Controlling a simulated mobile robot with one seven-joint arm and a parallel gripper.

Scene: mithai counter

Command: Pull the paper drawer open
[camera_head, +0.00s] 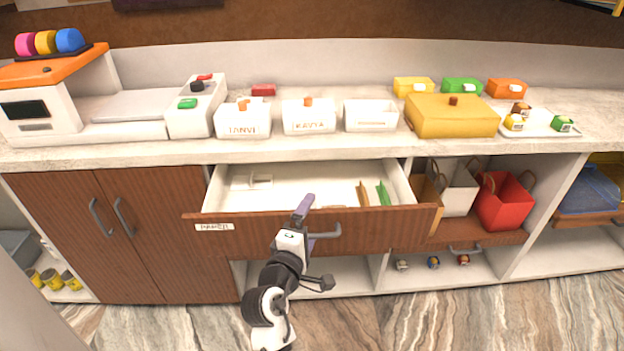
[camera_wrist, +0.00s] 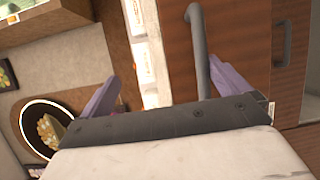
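The paper drawer (camera_head: 365,238) has a brown wooden front with a small white label (camera_head: 214,226). It stands pulled out from the counter, and its white inside shows from above. Its grey bar handle (camera_head: 327,232) is on the front, partly hidden by my gripper (camera_head: 306,222). In the wrist view, the purple fingers of my gripper (camera_wrist: 172,72) are spread wide apart. The handle (camera_wrist: 198,45) lies between them, closer to the right finger, with a gap to the left one. I cannot tell if it touches the right finger.
Green and brown flat items (camera_head: 383,194) lie in the drawer. Closed cupboard doors (camera_head: 110,230) are at left. A red bag (camera_head: 503,200) stands on a shelf at right. Labelled white boxes (camera_head: 308,117) and a yellow box (camera_head: 452,116) stand on the counter. The floor in front is clear.

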